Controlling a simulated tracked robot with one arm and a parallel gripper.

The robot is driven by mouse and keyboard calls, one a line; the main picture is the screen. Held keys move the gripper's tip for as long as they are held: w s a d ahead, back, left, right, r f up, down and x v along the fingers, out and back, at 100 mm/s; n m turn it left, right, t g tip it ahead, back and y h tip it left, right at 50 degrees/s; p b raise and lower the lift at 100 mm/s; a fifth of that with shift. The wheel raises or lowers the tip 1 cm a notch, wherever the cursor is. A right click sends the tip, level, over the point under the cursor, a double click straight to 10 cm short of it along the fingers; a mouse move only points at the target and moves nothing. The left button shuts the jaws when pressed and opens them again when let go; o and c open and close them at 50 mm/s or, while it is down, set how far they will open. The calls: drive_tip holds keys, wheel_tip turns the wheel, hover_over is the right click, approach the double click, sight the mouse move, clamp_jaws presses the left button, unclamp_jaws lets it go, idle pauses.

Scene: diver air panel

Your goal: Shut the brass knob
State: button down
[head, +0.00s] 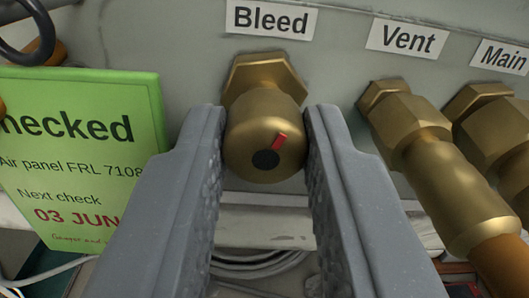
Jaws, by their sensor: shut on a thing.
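The brass knob (264,118) sits on the panel under the "Bleed" label (270,19), in front of a brass hex nut (263,73). Its rounded end faces me and bears a black dot with a short red mark that points up and to the right. My gripper (264,140) is around the knob, one grey finger on its left side and one on its right, and is shut on it. The fingers hide parts of the knob's sides.
Right of the knob, brass fittings stand under the "Vent" (407,38) and "Main" (502,56) labels; the Vent fitting (434,175) is close to my right finger. A green check card (83,150) stands at the left. Grey cables (262,262) lie below.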

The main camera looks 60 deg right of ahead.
drive_tip(key=m+b, duration=0.3)
drive_tip(key=shift+a+f+m, duration=0.1)
drive_tip(key=shift+f+m, duration=0.15)
drive_tip(key=shift+m, duration=0.15)
drive_tip(key=m+b, duration=0.2)
drive_tip(key=m, duration=0.1)
drive_tip(key=shift+m+b, duration=0.3)
drive_tip(key=shift+b, duration=0.1)
drive_tip(key=m+b, duration=0.5)
drive_tip(key=m, duration=0.1)
drive_tip(key=shift+r, duration=0.1)
drive_tip(key=c, duration=1.5)
unclamp_jaws()
drive_tip(key=shift+r, duration=0.1)
drive_tip(key=p+v, duration=0.2)
drive_tip(key=v, duration=1.1)
drive_tip(key=shift+s+a+r+p, duration=0.1)
drive_tip(key=shift+s+a+p, duration=0.2)
drive_tip(key=shift+p, duration=0.1)
